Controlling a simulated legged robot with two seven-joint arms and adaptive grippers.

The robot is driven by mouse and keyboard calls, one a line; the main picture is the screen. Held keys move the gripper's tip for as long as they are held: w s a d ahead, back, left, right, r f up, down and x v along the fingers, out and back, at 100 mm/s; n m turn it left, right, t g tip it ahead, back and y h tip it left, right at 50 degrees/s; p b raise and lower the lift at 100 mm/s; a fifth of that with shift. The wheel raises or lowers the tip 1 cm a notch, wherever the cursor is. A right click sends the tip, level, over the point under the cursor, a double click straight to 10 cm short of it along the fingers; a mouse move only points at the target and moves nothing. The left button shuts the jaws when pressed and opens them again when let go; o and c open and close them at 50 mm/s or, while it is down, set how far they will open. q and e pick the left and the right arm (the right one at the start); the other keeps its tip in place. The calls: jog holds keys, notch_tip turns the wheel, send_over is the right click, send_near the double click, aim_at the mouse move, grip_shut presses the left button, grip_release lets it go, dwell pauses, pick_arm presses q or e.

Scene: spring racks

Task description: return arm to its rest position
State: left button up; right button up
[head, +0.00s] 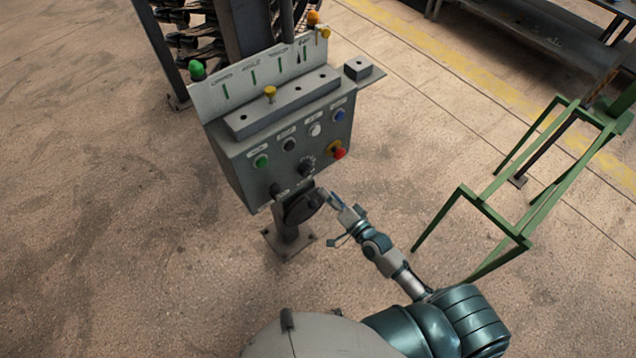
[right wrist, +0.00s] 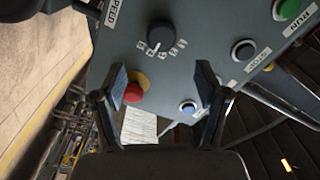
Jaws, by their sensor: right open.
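My right arm reaches up from the bottom of the head view. My right gripper (head: 335,202) is in front of the lower right part of the grey control box (head: 235,155). In the right wrist view my right gripper (right wrist: 163,92) has its two fingers spread apart with nothing between the tips. Beyond them are the red button (right wrist: 133,93) on its yellow ring and a blue button (right wrist: 187,107). A black knob (right wrist: 160,34) is above them in that picture. I cannot tell the exact gap between fingers and panel. My left gripper is not in view.
The box stands on a post with a base plate (head: 288,244). A green metal frame (head: 525,240) stands to the right of my arm. A dark rack (head: 225,30) is behind the box. Open floor (head: 110,230) lies left of the box.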

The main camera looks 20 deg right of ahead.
jog(key=shift+v, duration=1.05)
jog(key=s+d+f+n+g+h+b, duration=0.1)
jog(key=s+d+f+g, duration=0.15)
jog(key=f, duration=0.85)
jog(key=s+d+f+n+g+h, duration=0.15)
jog(key=s+f, duration=0.25)
jog(key=f, duration=0.8)
jog(key=s+d+f+n+g+h+b, duration=0.1)
jog(key=s+f+n+g+h, duration=0.15)
jog(key=f, duration=0.85)
jog(key=s+f+n+g, duration=0.2)
jog(key=s+f, duration=0.4)
jog(key=s, duration=0.4)
jog(key=s+f+n+g, duration=0.1)
jog(key=s+f+g, duration=0.3)
jog(key=s+f, duration=0.3)
jog(key=s+a+f+n+g+h+b, duration=0.1)
jog(key=s+f, duration=0.6)
jog(key=s, duration=0.8)
jog(key=shift+s+f+n+g, duration=0.25)
jog(key=shift+n+g, duration=0.55)
jog(key=shift+g, duration=0.45)
